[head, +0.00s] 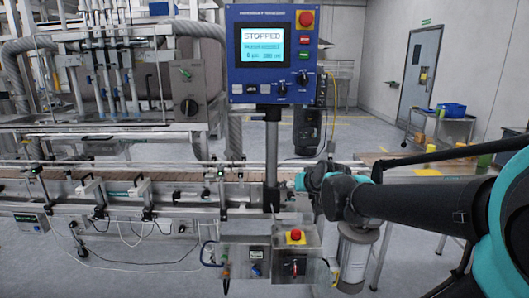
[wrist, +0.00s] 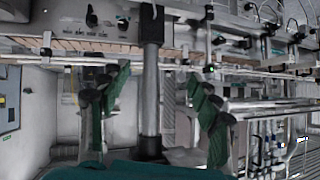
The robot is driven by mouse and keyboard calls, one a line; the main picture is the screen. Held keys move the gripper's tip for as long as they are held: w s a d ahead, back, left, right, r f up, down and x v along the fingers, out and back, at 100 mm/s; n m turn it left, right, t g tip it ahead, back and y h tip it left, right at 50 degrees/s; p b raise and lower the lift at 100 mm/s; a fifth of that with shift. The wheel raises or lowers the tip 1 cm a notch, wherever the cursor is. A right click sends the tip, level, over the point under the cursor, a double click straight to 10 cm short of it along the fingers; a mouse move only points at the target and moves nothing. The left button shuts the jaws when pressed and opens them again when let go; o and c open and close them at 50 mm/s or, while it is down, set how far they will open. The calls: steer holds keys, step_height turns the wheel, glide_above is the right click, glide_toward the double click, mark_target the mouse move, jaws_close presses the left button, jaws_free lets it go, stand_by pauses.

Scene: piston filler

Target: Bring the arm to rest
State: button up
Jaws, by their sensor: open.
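My arm reaches in from the right in the head view, its dark links running level towards the machine's metal post (head: 271,160). My gripper (wrist: 160,82) is open in the wrist view, its green fingers wide apart with nothing held. The post also shows in the wrist view (wrist: 151,90), in line with the gap between the fingers; I cannot tell how far off it is. In the head view the wrist end of the arm is just right of the post, and the fingers are hard to make out.
The blue control panel (head: 272,55) reads STOPPED. A conveyor (head: 140,188) runs across below the filling station (head: 110,80). A box with a red emergency button (head: 295,236) stands low in front. A trolley with a blue bin (head: 452,109) stands at the back right, near a grey door (head: 420,70).

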steer(key=s+d+f+g+h, duration=0.1)
steer(key=s+d+f+g, duration=0.1)
steer(key=s+f, duration=0.4)
steer(key=s+d+f+g+h, duration=0.1)
steer(key=s+d+f+g, duration=0.1)
steer(key=s+d+f, duration=0.2)
steer(key=s+d+f+m+g+h, duration=0.1)
steer(key=s+d+f+g, duration=0.1)
steer(key=s+f, duration=0.8)
steer(key=shift+s+d+g, duration=0.25)
steer(key=shift+d+g, duration=0.05)
steer(key=shift+d, duration=0.1)
steer(key=shift+c, duration=0.5)
